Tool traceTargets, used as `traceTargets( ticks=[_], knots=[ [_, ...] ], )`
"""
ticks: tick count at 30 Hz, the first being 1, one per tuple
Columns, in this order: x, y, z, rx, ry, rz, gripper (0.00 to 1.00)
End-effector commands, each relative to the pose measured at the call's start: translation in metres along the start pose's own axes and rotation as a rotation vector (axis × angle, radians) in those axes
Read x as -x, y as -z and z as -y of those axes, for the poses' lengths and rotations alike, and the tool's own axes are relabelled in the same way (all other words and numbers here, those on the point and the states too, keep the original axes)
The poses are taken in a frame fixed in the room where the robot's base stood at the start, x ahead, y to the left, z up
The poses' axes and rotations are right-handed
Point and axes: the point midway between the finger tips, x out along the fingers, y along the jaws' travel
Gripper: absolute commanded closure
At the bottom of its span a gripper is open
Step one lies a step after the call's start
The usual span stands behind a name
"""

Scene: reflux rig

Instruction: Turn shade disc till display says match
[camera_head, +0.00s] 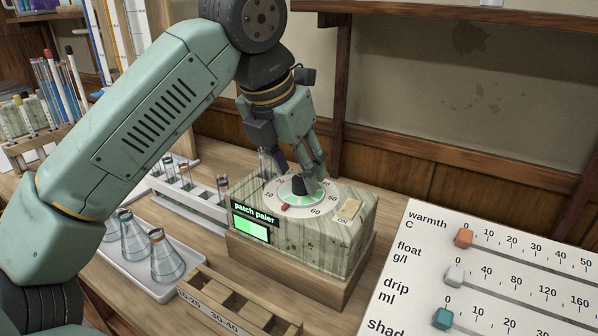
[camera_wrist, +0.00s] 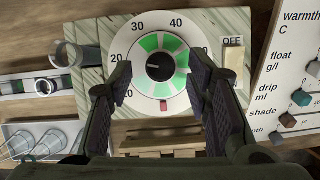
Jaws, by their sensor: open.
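The shade disc (camera_wrist: 146,88), a ring of green and white segments, sits on top of a striped box (camera_head: 335,238) inside a numbered white dial. A black knob (camera_wrist: 160,67) is at its centre and also shows in the head view (camera_head: 298,186). A red marker (camera_wrist: 165,105) lies at the dial's near edge. The display (camera_head: 251,223) on the box front reads "patch paler" above two green patches. My gripper (camera_wrist: 160,82) is open above the disc. Its fingers appear on either side of the knob in the wrist view; contact cannot be told.
A cream rocker switch (camera_head: 349,209) marked OFF is on the box's right. A white board with sliders (camera_head: 480,285) stands at the right. Flasks (camera_head: 166,258) on a tray and a rack of tubes are at the left. A wooden compartment box (camera_head: 240,305) is in front.

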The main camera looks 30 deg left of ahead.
Motion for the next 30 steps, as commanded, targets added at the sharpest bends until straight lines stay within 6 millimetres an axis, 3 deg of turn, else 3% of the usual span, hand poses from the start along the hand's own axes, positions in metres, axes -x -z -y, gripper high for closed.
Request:
traceTargets(
  ticks=[9, 15, 30],
  knots=[
    [0.068, -0.001, 0.000, 0.000, -0.002, 0.002, 0.55],
    [0.096, 0.000, 0.000, 0.000, -0.001, 0.001, 0.55],
    [0.103, 0.000, 0.001, -0.002, 0.000, 0.000, 0.55]
  ],
)
